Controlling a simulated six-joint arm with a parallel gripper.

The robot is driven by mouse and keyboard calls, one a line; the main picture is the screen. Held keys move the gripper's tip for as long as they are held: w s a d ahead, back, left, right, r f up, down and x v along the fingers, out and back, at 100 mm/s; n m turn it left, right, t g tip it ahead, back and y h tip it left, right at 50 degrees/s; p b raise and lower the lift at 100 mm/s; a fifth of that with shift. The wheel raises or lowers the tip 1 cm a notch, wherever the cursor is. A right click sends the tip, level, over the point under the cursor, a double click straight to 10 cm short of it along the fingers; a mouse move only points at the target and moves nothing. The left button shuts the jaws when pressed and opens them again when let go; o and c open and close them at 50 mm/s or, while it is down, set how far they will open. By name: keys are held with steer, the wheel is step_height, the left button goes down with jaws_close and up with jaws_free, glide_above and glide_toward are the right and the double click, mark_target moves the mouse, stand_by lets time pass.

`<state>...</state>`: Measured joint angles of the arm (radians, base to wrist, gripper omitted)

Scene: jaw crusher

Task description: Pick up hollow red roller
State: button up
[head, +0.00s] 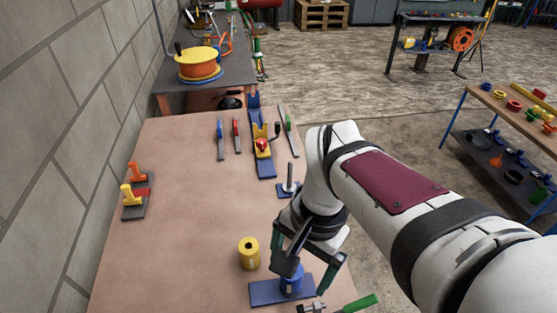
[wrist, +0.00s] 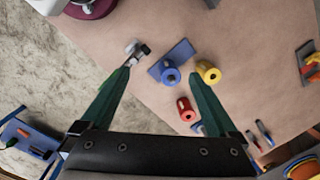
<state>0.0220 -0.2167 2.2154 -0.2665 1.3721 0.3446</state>
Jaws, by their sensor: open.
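The hollow red roller (wrist: 187,109) lies on the bench in the wrist view, its round hole facing the camera. It is between my two fingers in the picture, close to the right one and apart from both. It does not show in the head view, where my arm covers part of the bench. My gripper (head: 308,268) is open and empty above the bench; its green fingers (wrist: 160,76) are spread in the wrist view. A blue roller (wrist: 171,77) stands on a blue plate (head: 266,293). A yellow roller (head: 249,253) stands left of that plate in the head view.
A spindle stand (head: 289,190) and a yellow-blue clamp (head: 263,147) are further back. A green-handled tool (head: 360,303) is at the near right edge. Orange and yellow toggles (head: 132,194) sit at the left. The left-middle bench (head: 190,220) is clear.

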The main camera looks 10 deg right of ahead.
steer(key=w+d+f+m, duration=0.2)
steer(key=w+m, duration=0.1)
steer(key=w, duration=0.5)
steer(key=w+d+f+m+h, duration=0.1)
steer(key=w+f+m, duration=0.2)
steer(key=w, duration=0.4)
steer(key=w+d+f+m, duration=0.2)
steer(key=w+m, duration=0.1)
steer(key=w, duration=0.5)
steer(key=f, duration=1.5)
steer(key=shift+w+d+f, duration=0.15)
steer(key=shift+d+f, duration=0.2)
steer(key=shift+f, duration=0.05)
jaws_close()
